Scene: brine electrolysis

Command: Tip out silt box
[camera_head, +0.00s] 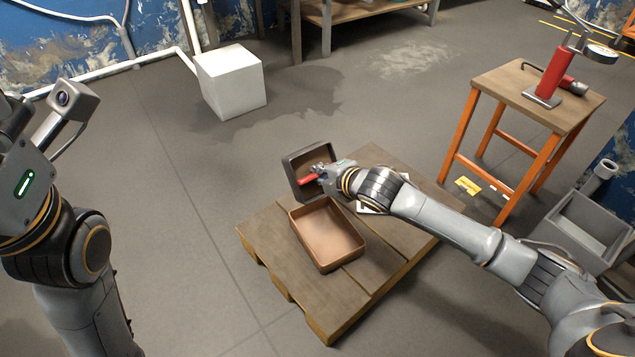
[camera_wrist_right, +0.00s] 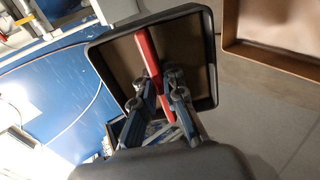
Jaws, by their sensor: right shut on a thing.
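A dark-rimmed shallow box (camera_head: 293,172) with a red handle bar (camera_head: 309,180) is steeply tilted at the pallet's far corner, its open side facing the head camera. My right gripper (camera_head: 323,174) is shut on the red bar. In the right wrist view, the fingers (camera_wrist_right: 165,88) close around the bar (camera_wrist_right: 148,55) inside the dark box (camera_wrist_right: 207,50). The box's inside looks brown; I cannot tell whether silt is in it. A brown open tray (camera_head: 328,235) lies on the pallet, nearer the head camera. Only my left arm shows at the left; its fingertips are out of sight.
The wooden pallet (camera_head: 285,262) lies on the grey floor. A white block (camera_head: 230,80) stands behind left. An orange-legged stool (camera_head: 500,85) at the right holds a red tool (camera_head: 550,75). A grey bin (camera_head: 590,225) stands at the right. Floor left of the pallet is clear.

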